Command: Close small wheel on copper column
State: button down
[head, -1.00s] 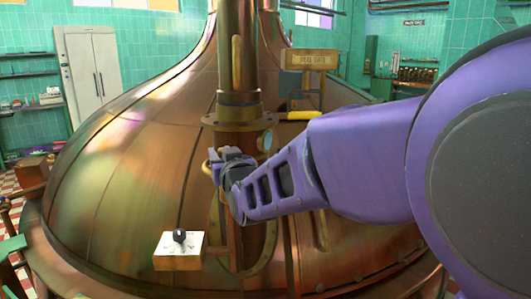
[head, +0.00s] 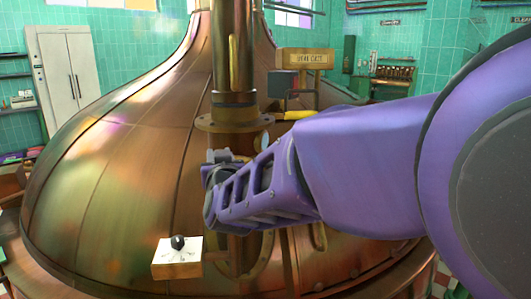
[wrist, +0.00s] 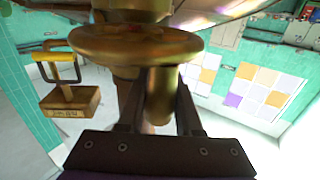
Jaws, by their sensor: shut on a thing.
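The copper column (head: 233,50) rises from the big kettle in the head view, with a round brass flange (head: 234,122) around it. My gripper (head: 212,168) is just below that flange, at the front of the column. In the wrist view my gripper (wrist: 160,108) has its dark fingers on both sides of a rounded brass part (wrist: 160,95), shut on it. A wide brass disc (wrist: 135,42) lies just beyond the fingers. In the head view my gripper hides the wheel.
A white switch box (head: 178,258) with a black knob stands out at the lower left of the column. The copper kettle (head: 110,190) fills the space behind.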

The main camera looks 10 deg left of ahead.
jog(key=m+h+p, duration=0.1)
jog(key=h+p, duration=0.1)
jog(key=m+h+p, duration=0.1)
jog(key=h, duration=0.1)
jog(key=shift+w+a+r+m+t+p, duration=0.2)
jog(key=shift+w+a+m+t+p, duration=0.1)
jog(key=shift+t+p, duration=0.1)
jog(key=c, duration=0.6)
grip_release()
jog(key=shift+s+f, duration=0.1)
jog(key=shift+f, duration=0.05)
